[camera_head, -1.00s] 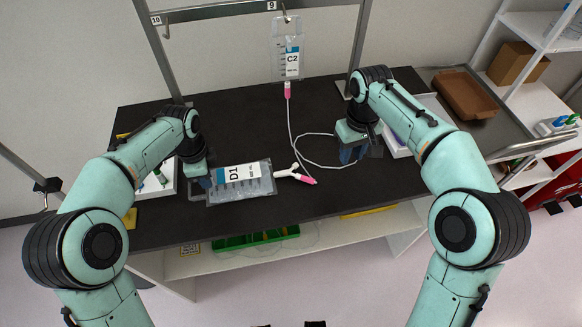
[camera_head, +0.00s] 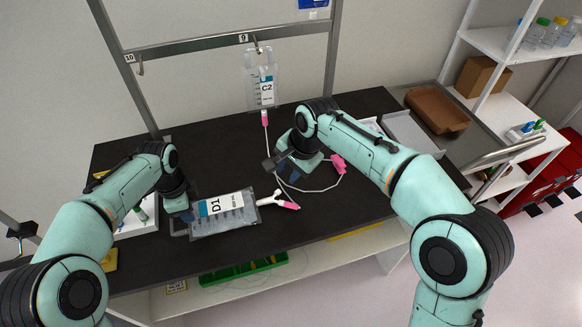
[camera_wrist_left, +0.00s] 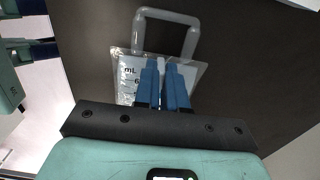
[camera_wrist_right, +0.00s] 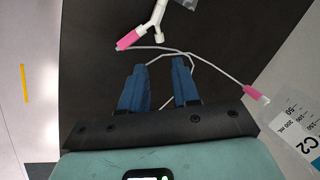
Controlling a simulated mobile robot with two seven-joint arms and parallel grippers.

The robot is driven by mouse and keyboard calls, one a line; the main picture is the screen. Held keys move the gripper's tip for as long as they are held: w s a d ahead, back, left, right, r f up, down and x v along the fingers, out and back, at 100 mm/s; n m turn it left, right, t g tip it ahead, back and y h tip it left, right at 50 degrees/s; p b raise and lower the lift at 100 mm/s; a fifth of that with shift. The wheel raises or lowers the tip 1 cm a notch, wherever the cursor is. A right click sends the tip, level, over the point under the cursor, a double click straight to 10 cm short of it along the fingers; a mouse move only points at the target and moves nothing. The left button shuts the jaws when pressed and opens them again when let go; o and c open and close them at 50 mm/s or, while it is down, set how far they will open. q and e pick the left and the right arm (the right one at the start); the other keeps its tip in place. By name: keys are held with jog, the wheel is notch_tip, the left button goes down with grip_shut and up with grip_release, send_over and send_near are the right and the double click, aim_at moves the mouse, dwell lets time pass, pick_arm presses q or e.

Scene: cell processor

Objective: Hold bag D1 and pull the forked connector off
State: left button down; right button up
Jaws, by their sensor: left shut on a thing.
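Bag D1 (camera_head: 222,216) lies flat on the black bench, its label facing up. My left gripper (camera_head: 184,214) is shut on the bag's left end; the left wrist view shows the blue fingers (camera_wrist_left: 165,75) on it beside the grey handle loop. The white forked connector (camera_head: 267,200) with a pink tip is at the bag's right end and appears joined to it. It also shows in the right wrist view (camera_wrist_right: 150,27). My right gripper (camera_wrist_right: 160,78) is open and empty, above the bench near the connector, with thin tube passing beyond its fingertips.
Bag C2 (camera_head: 262,82) hangs from the rack hook. Its tube loops across the bench to a pink end piece (camera_head: 338,163) on the right. Trays (camera_head: 408,132) stand at the right, and a white tray (camera_head: 134,222) at the left. The bench front is clear.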

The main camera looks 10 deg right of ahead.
aim_at(279, 191)
jog(key=x, duration=1.1)
jog(key=shift+f, duration=0.1)
grip_shut()
